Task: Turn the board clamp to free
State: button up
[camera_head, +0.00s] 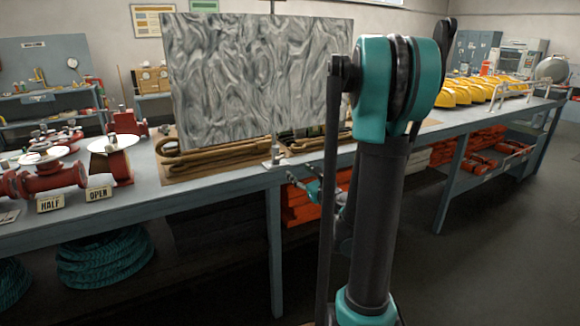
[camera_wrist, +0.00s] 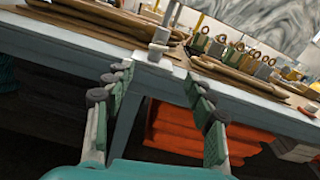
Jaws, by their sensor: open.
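A marbled grey board (camera_head: 255,75) stands upright over the workbench; its lower part also shows in the wrist view (camera_wrist: 270,22). A small pale metal fitting (camera_head: 276,155) with a short upright sits at the bench's front edge below the board. It looks like the board clamp, and it shows in the wrist view (camera_wrist: 160,38) just beyond my fingertips. Whether it is set to free cannot be read. My gripper (camera_wrist: 157,78) is open and empty, apart from the fitting, at the bench's front edge. In the head view my gripper (camera_head: 312,188) is small and partly hidden by my arm.
The bench (camera_head: 225,188) carries brown coiled hoses (camera_head: 205,163) behind the fitting. Red valves (camera_head: 118,163) with HALF and OPEN signs stand left. Yellow helmets (camera_head: 485,92) line the right side. Orange stacked items (camera_wrist: 185,130) lie under the bench. The floor to the right is clear.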

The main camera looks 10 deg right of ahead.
aim_at(281, 158)
jog(key=x, duration=1.3)
jog(key=shift+w+a+f, duration=0.15)
jog(key=shift+w, duration=0.05)
jog(key=c, duration=1.2)
